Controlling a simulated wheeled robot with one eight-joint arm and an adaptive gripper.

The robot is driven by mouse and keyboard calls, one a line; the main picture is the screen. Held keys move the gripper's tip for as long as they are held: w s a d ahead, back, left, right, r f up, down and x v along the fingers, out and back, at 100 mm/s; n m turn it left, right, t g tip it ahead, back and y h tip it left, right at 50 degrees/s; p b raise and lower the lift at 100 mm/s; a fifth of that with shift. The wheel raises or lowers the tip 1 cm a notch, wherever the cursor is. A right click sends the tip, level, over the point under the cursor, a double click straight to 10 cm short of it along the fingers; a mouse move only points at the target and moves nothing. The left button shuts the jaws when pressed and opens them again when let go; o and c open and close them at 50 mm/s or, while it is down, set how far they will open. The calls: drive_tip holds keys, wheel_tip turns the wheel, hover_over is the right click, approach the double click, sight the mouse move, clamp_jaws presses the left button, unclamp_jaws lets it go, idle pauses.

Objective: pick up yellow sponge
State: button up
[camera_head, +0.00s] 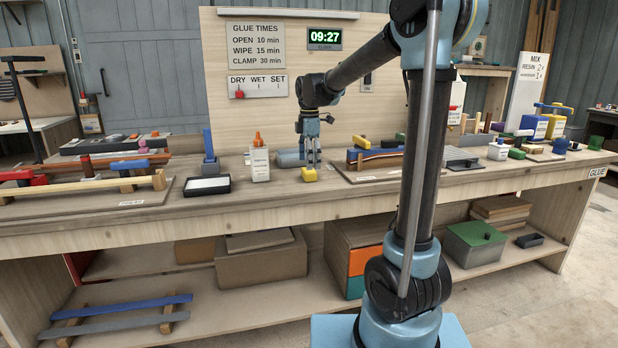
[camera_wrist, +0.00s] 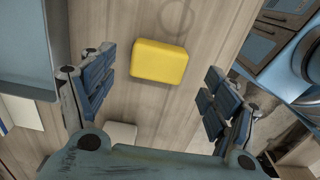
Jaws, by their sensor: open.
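The yellow sponge (camera_head: 309,175) lies on the workbench top near its front edge, in the middle of the head view. In the wrist view the sponge (camera_wrist: 159,61) is a rounded yellow block on the wood, ahead of the fingertips and between their lines. My gripper (camera_head: 311,157) points down just above the sponge in the head view. In the wrist view my gripper (camera_wrist: 155,95) has its two blue-padded fingers spread wide apart with nothing between them. I cannot tell from these frames exactly how high the fingertips are above the sponge.
A grey-blue tray (camera_head: 289,159) stands just behind and left of my gripper. A white bottle with an orange cap (camera_head: 260,163) and a black-rimmed tray (camera_head: 207,186) are to the left. A board with curved strips (camera_head: 372,158) is to the right. The bench front edge (camera_head: 330,196) is close.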

drive_tip(key=shift+w+d+f, duration=0.1)
drive_tip(key=shift+w+f, duration=0.05)
drive_tip(key=shift+f, duration=2.1)
drive_tip(key=shift+c, duration=0.6)
drive_tip(key=c, duration=0.9)
wheel_tip(320, 180, up, 10)
